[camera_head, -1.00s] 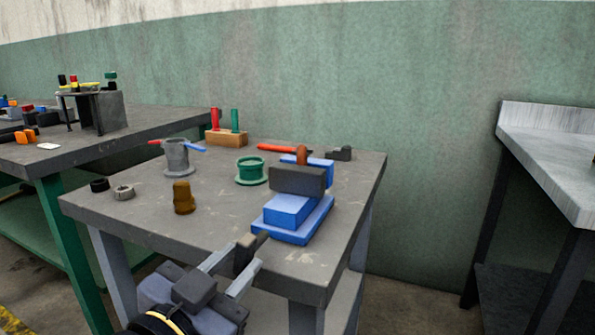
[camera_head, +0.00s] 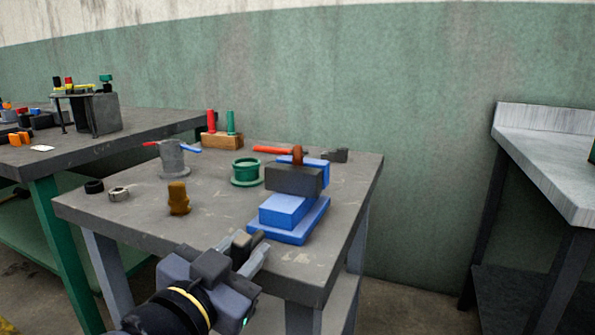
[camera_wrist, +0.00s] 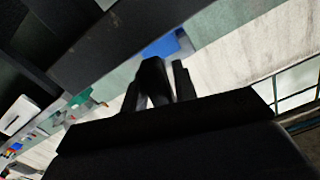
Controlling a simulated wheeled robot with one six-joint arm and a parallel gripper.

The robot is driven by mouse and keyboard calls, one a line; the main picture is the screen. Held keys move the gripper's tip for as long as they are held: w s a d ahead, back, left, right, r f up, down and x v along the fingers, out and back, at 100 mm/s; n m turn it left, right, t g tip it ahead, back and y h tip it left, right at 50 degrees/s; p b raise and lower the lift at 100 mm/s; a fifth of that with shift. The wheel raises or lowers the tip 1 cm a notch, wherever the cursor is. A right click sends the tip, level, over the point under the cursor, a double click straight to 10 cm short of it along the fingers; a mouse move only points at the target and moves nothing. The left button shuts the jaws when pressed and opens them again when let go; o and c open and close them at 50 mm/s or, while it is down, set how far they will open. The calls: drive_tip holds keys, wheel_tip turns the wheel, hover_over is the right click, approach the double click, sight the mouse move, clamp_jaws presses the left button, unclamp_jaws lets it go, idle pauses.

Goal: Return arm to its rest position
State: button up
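My gripper (camera_head: 248,243) hangs at the front edge of the grey workbench (camera_head: 110,212), just left of the blue stepped block. The gripper is tilted, and my forearm enters from the bottom of the head view. In the wrist view, the dark gripper body hides the lower part.
The blue stepped block (camera_head: 287,210) stands close to the gripper, with a dark block (camera_head: 293,180) above it. A brown piece (camera_head: 179,198), a green flanged cup (camera_head: 246,172) and a grey cup (camera_head: 173,160) stand on the bench. A pale table (camera_head: 550,165) stands right.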

drive_tip(key=p+v, duration=0.2)
drive_tip(key=v, duration=0.8)
drive_tip(key=b+x, duration=0.2)
drive_tip(key=x, duration=0.8)
drive_tip(key=shift+w+d+f, duration=0.1)
drive_tip(key=shift+w, duration=0.3)
drive_tip(key=n, duration=0.6)
drive_tip(key=shift+n, duration=0.3)
drive_tip(key=shift+s+d, duration=0.1)
